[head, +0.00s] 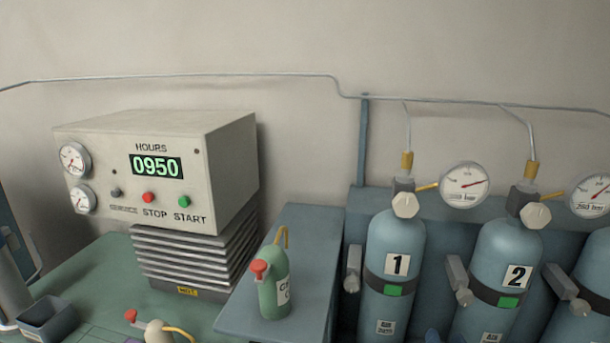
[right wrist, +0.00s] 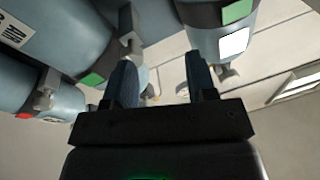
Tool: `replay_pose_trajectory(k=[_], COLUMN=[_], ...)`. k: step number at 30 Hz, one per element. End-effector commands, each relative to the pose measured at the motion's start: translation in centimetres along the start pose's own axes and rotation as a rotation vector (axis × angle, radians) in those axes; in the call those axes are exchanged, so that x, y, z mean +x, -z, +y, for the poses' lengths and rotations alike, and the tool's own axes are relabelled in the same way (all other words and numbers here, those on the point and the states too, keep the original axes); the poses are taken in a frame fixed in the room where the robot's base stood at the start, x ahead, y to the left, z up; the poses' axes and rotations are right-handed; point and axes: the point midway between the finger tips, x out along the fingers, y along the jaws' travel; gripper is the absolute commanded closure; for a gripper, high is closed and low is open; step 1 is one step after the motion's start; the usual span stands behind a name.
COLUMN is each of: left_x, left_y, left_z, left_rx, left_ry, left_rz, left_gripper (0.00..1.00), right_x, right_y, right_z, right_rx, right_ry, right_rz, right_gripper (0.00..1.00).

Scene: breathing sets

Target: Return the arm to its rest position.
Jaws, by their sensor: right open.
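My right gripper (right wrist: 162,82) is open in the right wrist view, its two dark fingers apart with nothing held between them. Blue-grey gas cylinders show behind and around the fingers there. In the head view only small dark blue tips of the right gripper (head: 436,337) show at the bottom edge, in front of cylinder 1 (head: 393,240) and cylinder 2 (head: 497,255). The rest of the right arm is out of the picture. My left gripper is in neither view.
A compressor panel (head: 225,150) reading 0950 stands at left on a green bench (head: 90,270). A green bottle (head: 274,285) with a red cap stands on a blue-grey surface (head: 315,235). Another small bottle (head: 158,332) and a dark bin (head: 48,318) sit lower left.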

Motion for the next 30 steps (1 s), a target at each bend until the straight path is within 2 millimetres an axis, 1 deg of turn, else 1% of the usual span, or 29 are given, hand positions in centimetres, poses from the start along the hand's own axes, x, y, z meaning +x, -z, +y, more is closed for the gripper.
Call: replay_pose_trajectory(k=[1,3,5,8,9,11,12,15,18,21,23,30], left_x=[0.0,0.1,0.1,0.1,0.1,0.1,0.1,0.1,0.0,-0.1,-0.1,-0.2], left_y=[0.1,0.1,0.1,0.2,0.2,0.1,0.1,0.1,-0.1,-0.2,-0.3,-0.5], left_z=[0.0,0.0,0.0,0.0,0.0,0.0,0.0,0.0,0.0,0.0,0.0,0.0], left_rx=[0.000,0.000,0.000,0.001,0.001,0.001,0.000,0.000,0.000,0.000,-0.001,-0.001], left_ry=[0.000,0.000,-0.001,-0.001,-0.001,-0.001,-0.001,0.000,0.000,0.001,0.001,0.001], left_rz=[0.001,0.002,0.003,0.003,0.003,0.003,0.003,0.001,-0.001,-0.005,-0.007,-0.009], left_gripper=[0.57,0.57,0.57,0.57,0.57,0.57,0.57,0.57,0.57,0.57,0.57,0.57], right_x=[-0.7,-2.2,-4.1,-8.5,-10.4,-13.2,-14.9,-18.6,-21.4,-23.1,-23.5,-23.7], right_y=[-0.5,-1.7,-2.8,-4.8,-5.4,-6.2,-6.5,-7.1,-7.8,-8.3,-8.4,-8.5], right_z=[-0.6,-1.2,-1.3,-1.1,-0.8,-0.3,-0.1,0.5,1.1,1.6,1.9,1.9], right_rx=[-0.028,-0.073,-0.119,-0.206,-0.240,-0.284,-0.308,-0.350,-0.352,-0.354,-0.353,-0.353], right_ry=[0.028,0.059,0.076,0.086,0.085,0.082,0.080,0.080,0.077,0.069,0.065,0.063], right_rz=[-0.062,-0.161,-0.253,-0.421,-0.481,-0.555,-0.594,-0.655,-0.700,-0.730,-0.738,-0.741], right_gripper=[0.48,0.48,0.48,0.48,0.48,0.48,0.48,0.48,0.48,0.48,0.48,0.48])
